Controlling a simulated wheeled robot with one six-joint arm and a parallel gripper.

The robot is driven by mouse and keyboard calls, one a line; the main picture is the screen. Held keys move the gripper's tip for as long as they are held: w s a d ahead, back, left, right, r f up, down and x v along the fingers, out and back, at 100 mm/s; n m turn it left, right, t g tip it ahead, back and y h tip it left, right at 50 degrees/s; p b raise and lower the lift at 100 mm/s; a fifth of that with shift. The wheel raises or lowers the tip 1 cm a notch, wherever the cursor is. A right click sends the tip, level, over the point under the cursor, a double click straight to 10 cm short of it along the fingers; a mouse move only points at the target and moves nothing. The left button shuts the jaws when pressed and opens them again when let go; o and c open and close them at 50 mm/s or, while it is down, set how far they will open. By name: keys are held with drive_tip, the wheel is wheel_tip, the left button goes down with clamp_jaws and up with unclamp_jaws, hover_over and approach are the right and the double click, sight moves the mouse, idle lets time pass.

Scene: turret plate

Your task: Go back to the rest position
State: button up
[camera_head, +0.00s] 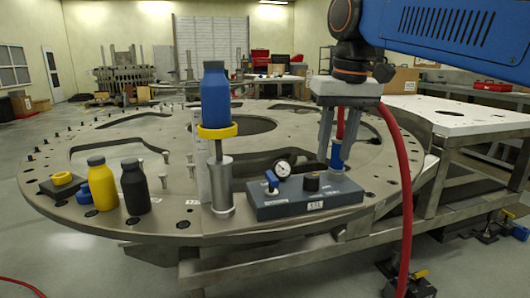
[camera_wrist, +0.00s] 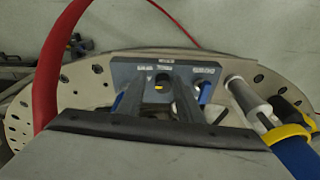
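My gripper (camera_head: 335,152) hangs fingers-down above the right side of the grey control box (camera_head: 300,204). In the wrist view the two fingers of my gripper (camera_wrist: 160,92) stand apart, with nothing seen held between them. A blue lever (camera_head: 271,181) stands on the box's left part. A blue part (camera_head: 336,156) shows at the fingertips; whether they touch it is unclear.
The box lies on a large round metal plate (camera_head: 110,220) with cut-outs. A blue bottle (camera_head: 215,98) sits in a yellow ring (camera_head: 217,131) on a post. Yellow (camera_head: 102,187) and black (camera_head: 135,190) bottles stand left. A red hose (camera_head: 405,190) hangs beside my arm.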

drive_tip(key=s+d+f+t, duration=0.1)
drive_tip(key=s+d+f, duration=0.3)
drive_tip(key=f, duration=0.5)
drive_tip(key=s+d+f+m+t, duration=0.1)
drive_tip(key=s+d+f, duration=0.4)
drive_tip(key=f, duration=0.5)
drive_tip(key=s+d+f+m+t, duration=0.1)
drive_tip(key=s+d+f, duration=0.4)
drive_tip(key=f, duration=0.5)
drive_tip(key=s, duration=0.2)
drive_tip(key=shift+s+f+h, duration=0.2)
drive_tip(key=shift+s+h, duration=0.1)
drive_tip(key=shift+s, duration=0.05)
idle(2.8)
